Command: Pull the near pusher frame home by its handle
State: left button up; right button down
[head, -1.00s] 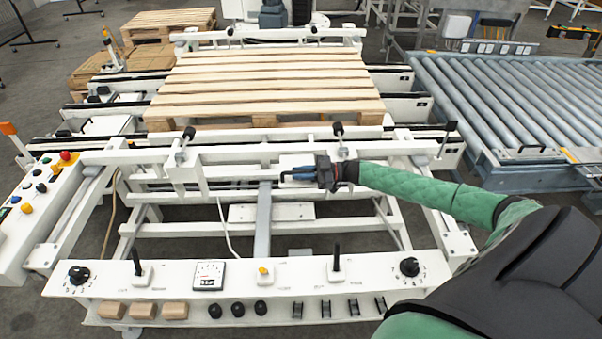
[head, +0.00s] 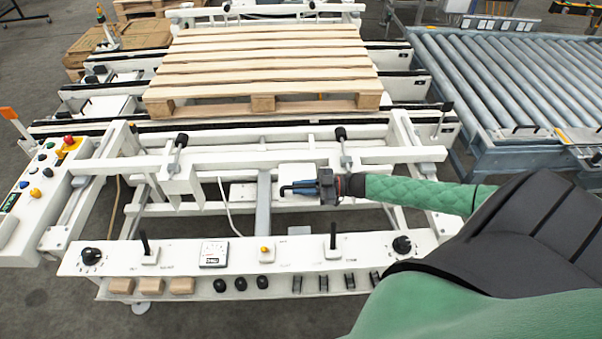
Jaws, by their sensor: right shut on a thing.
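The near pusher frame (head: 260,157) is a white cross bar with two black-knobbed posts, lying between the pallet and the front control panel. My right gripper (head: 292,189) comes in from the right, its blue fingers pointing left, just below the bar and beside a small white plate (head: 296,171). It is shut on the frame's handle, which the fingers mostly hide. My left gripper is not in view.
A wooden pallet (head: 265,70) lies on the conveyor rails behind the frame, with a clear gap between. The white front panel (head: 300,253) with knobs and levers stands nearest. A button box (head: 40,190) is at left and a roller conveyor (head: 510,90) at right.

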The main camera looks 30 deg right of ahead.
jog(key=shift+s+a, duration=0.4)
jog(key=shift+s, duration=0.25)
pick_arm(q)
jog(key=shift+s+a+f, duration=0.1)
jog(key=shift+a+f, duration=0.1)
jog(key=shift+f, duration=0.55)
pick_arm(e)
jog(key=shift+s+a, duration=0.1)
jog(key=c, duration=1.6)
grip_release()
jog(key=shift+o, duration=1)
jog(key=shift+s, duration=0.15)
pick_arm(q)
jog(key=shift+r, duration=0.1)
